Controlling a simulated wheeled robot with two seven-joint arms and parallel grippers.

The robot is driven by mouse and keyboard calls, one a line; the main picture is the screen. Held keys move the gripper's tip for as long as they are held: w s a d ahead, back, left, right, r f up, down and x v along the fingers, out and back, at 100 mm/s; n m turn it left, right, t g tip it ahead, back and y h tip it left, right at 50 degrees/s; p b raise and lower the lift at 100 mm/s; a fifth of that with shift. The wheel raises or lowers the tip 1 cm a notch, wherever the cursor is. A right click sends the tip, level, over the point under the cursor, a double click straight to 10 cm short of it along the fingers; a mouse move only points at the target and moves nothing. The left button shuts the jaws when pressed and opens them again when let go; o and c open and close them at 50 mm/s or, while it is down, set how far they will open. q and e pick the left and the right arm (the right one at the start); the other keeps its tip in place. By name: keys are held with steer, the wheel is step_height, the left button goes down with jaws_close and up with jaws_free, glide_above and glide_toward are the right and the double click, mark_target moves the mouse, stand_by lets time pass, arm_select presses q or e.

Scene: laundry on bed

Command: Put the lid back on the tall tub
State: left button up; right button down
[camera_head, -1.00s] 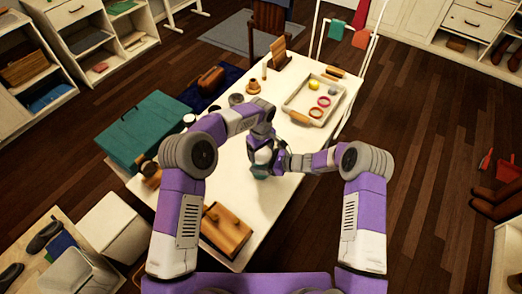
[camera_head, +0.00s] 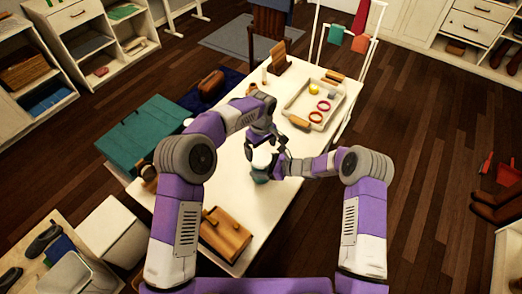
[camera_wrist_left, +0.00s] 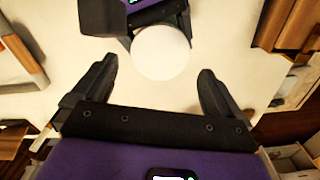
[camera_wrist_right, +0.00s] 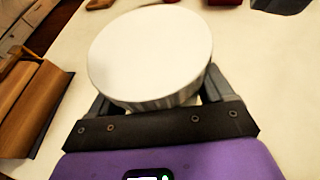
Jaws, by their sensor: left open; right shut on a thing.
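The tall tub (camera_head: 262,178) stands on the white table, with a teal lower part and a white round lid (camera_head: 261,160) on top. The lid looks level in the right wrist view (camera_wrist_right: 150,50); its seam with the tub is hidden there. My right gripper (camera_wrist_right: 166,104) is shut on the tub's side below the lid. My left gripper (camera_head: 266,143) is open and empty, above and behind the tub. In the left wrist view its spread fingers (camera_wrist_left: 155,76) are apart from the white lid.
A tray (camera_head: 290,107) with red rings (camera_head: 323,106) and a yellow ball (camera_head: 313,90) lies at the back right. A wooden box (camera_head: 227,232) is at the near end of the white table (camera_head: 268,215). A teal chest (camera_head: 142,132) stands at left. Table space in front of the tub is clear.

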mark_target(261, 157)
arm_select(q)
steer(key=shift+r+n, duration=1.7)
steer(key=shift+f, duration=4.05)
steer(key=c, duration=1)
steer(key=shift+c, duration=0.2)
